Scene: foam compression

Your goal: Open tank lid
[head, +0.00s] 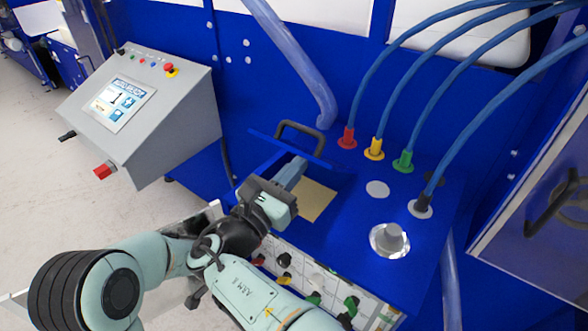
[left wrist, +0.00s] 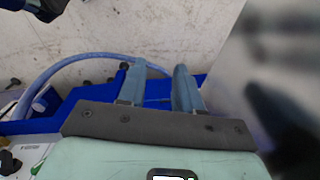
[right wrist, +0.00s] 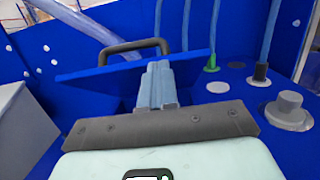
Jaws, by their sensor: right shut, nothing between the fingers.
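The tank lid (head: 268,136) is a blue panel with a black bar handle (head: 303,127). It stands tilted up at the back of the tank's square opening, and a tan surface (head: 316,201) shows inside. My right gripper (head: 297,165) is shut and empty, reaching over the opening, its tips close to the lid's underside. In the right wrist view the shut fingers (right wrist: 158,75) overlap the lid (right wrist: 95,76), below the handle (right wrist: 136,46); I cannot tell whether they touch it. My left gripper (left wrist: 158,75) shows only in its wrist view, open with nothing between its fingers.
A grey control box (head: 150,115) with a screen stands to the left. Blue hoses rise from red (head: 347,138), yellow (head: 374,149) and green (head: 403,161) fittings right of the opening. A silver knob (head: 391,238) stands on the blue top near the front.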

